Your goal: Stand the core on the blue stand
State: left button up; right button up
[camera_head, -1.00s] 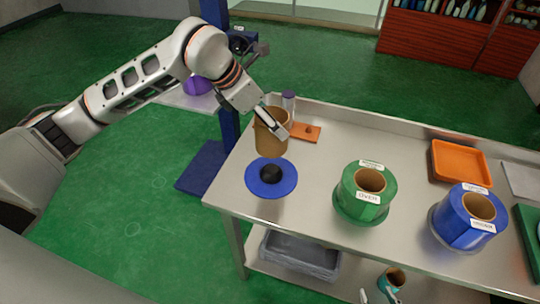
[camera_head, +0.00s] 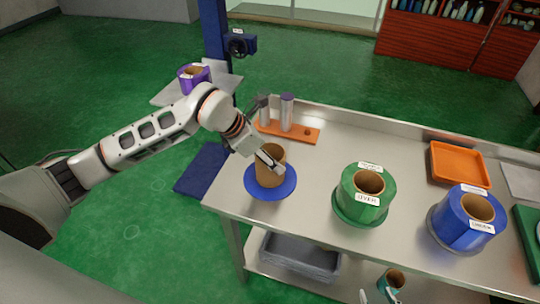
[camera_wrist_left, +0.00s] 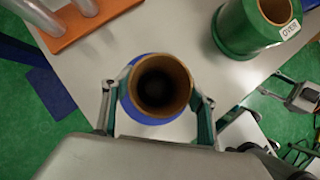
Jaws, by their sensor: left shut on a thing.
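The brown cardboard core (camera_head: 270,170) is upright over the middle of the round blue stand (camera_head: 288,187) near the table's left end. The stand's black hub is hidden by the core. My left gripper (camera_head: 268,158) is shut on the core, with one finger on each side in the left wrist view (camera_wrist_left: 160,100). The inside of the core (camera_wrist_left: 155,88) is dark. The lower end appears at the stand, but I cannot tell whether it rests fully on it. My right gripper (camera_head: 377,292) is at the bottom of the head view, fingers apart, partly cut off.
A green roll (camera_head: 364,194) and a blue roll (camera_head: 467,218) stand to the right. An orange rack with grey posts (camera_head: 287,131) is behind the core. An orange tray (camera_head: 459,164) lies at back right. A purple roll (camera_head: 194,76) is on a separate platform.

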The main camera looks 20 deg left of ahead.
pick_arm(q)
jog(key=shift+f, duration=0.1)
jog(key=o, duration=1.1)
jog(key=shift+o, duration=0.2)
jog(key=shift+s+a+r, duration=0.1)
jog(key=shift+a+r, duration=0.1)
jog(key=shift+r, duration=0.25)
jog(key=v, duration=1.1)
jog(key=shift+r, duration=0.1)
